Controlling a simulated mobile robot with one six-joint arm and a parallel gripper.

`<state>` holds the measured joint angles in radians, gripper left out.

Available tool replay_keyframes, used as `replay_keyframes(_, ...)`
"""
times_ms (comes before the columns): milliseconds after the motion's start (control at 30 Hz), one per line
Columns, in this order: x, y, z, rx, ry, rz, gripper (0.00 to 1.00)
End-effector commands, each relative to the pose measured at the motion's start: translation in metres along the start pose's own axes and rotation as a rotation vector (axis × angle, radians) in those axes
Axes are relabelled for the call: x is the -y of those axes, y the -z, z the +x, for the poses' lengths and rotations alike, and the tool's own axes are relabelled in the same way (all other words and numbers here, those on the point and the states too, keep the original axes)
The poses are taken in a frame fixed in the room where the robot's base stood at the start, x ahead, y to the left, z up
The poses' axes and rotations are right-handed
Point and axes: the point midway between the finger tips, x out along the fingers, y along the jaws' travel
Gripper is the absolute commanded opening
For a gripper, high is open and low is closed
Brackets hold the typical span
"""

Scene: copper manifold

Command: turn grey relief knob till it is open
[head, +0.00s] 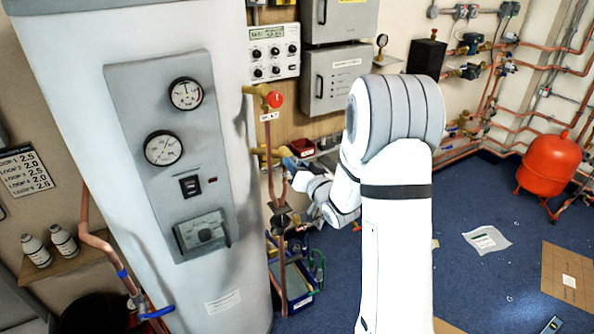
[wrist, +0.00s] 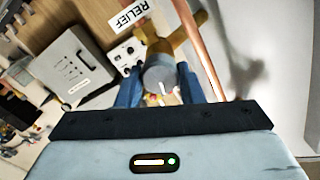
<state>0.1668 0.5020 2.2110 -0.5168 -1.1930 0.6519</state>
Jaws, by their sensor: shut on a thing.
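The grey relief knob (wrist: 158,76) sits on a brass valve (wrist: 188,32) in the wrist view, with a white mark on its face pointing towards the bottom of the picture. A white RELIEF label (wrist: 129,14) is beside it. My gripper (wrist: 160,88) has its two blue fingers on either side of the knob and is shut on it. In the head view my white arm reaches to the pipes right of the tank, and the knob cannot be made out there.
A copper pipe (wrist: 197,48) runs close past the right finger. The large white tank (head: 75,95) with gauges stands left of the arm. A red-knobbed valve (head: 275,99) is higher on the pipework.

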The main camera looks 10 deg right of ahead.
Motion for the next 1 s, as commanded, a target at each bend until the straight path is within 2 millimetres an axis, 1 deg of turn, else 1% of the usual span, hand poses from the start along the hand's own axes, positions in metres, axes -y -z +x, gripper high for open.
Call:
replay_keyframes(33, -0.0025, -0.0027, 0.0, -0.004, -0.001, 0.039, 0.11)
replay_keyframes(600, -0.0019, -0.0008, 0.0002, -0.001, 0.0, 0.558, 0.11)
replay_keyframes(800, -0.0017, -0.0005, 0.0003, -0.001, 0.0, 0.689, 0.11)
replay_keyframes(1000, -0.0016, -0.0005, 0.0003, -0.001, 0.0, 0.771, 0.11)
